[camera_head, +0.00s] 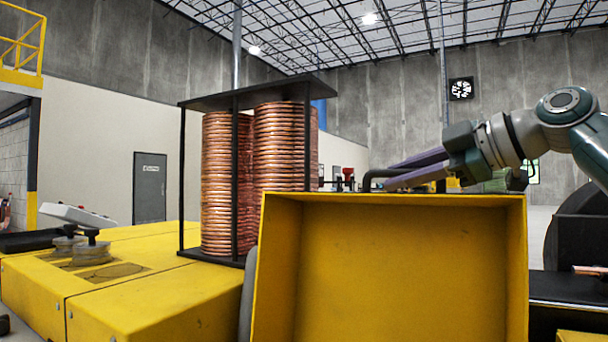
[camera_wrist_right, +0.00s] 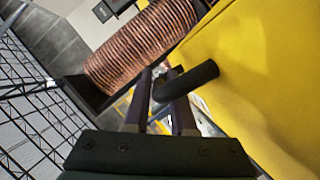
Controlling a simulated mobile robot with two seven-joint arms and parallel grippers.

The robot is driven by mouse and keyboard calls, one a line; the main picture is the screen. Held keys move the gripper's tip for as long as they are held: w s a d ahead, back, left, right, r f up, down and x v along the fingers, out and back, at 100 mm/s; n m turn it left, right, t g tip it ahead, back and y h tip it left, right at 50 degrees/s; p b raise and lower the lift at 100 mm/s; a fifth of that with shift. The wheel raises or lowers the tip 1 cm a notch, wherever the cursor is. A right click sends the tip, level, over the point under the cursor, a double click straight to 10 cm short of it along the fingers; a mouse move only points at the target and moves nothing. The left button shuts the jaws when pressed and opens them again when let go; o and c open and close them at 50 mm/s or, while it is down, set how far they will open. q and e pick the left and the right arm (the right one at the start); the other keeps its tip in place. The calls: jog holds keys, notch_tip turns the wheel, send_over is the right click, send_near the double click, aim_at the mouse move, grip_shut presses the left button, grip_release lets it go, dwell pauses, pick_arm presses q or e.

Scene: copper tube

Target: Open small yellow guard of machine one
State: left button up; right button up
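The yellow guard (camera_head: 400,265) stands upright in front of me in the head view, its hollow inner side facing me. A black bar handle (camera_head: 374,176) shows above its top edge. My right gripper (camera_head: 390,175) comes in from the right behind that edge, its two fingers pointing left at the handle. In the right wrist view the fingers (camera_wrist_right: 160,78) are apart, and the handle (camera_wrist_right: 195,80) crosses in front of the right finger, its end at the gap. The yellow guard (camera_wrist_right: 255,65) is right of them. Firm contact cannot be told. My left gripper is not in view.
Two copper tube coils (camera_head: 280,150) stand in a black frame (camera_head: 236,180) left of the guard; a coil (camera_wrist_right: 145,45) also shows in the wrist view. A yellow machine body (camera_head: 140,310) with a white panel (camera_head: 80,215) fills the lower left. Open air lies above the guard.

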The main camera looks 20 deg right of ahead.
grip_shut()
dwell(1.0)
